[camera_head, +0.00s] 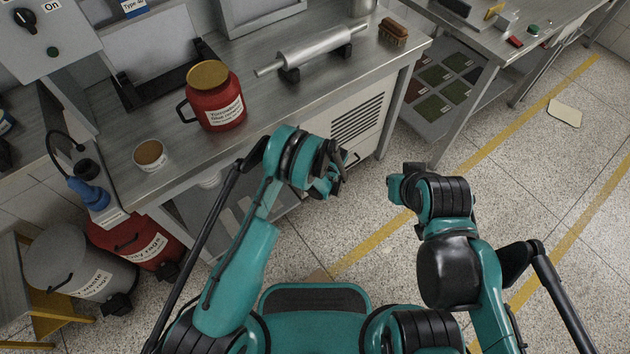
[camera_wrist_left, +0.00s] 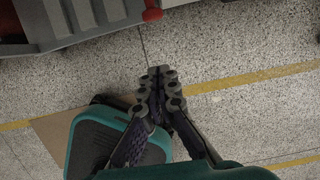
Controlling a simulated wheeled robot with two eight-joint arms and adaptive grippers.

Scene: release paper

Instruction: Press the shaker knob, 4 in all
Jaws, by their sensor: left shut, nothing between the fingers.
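A grey panel (camera_head: 55,35) marked "On" is at the top left of the head view. I cannot tell for sure whether this is the shaker knob. My left gripper (camera_head: 328,182) is in front of the bench, well away from the panel and touching nothing. In the left wrist view its fingers (camera_wrist_left: 159,85) are together and empty above the floor. My right arm's wrist is at the centre right of the head view; its gripper fingers do not show.
The steel bench (camera_head: 300,95) holds a red jar (camera_head: 215,97) with a gold lid, a small tub (camera_head: 149,155), a metal roller (camera_head: 310,47) on stands and a brush (camera_head: 393,32). Bins (camera_head: 80,262) stand below left. A second bench (camera_head: 520,35) is at the right.

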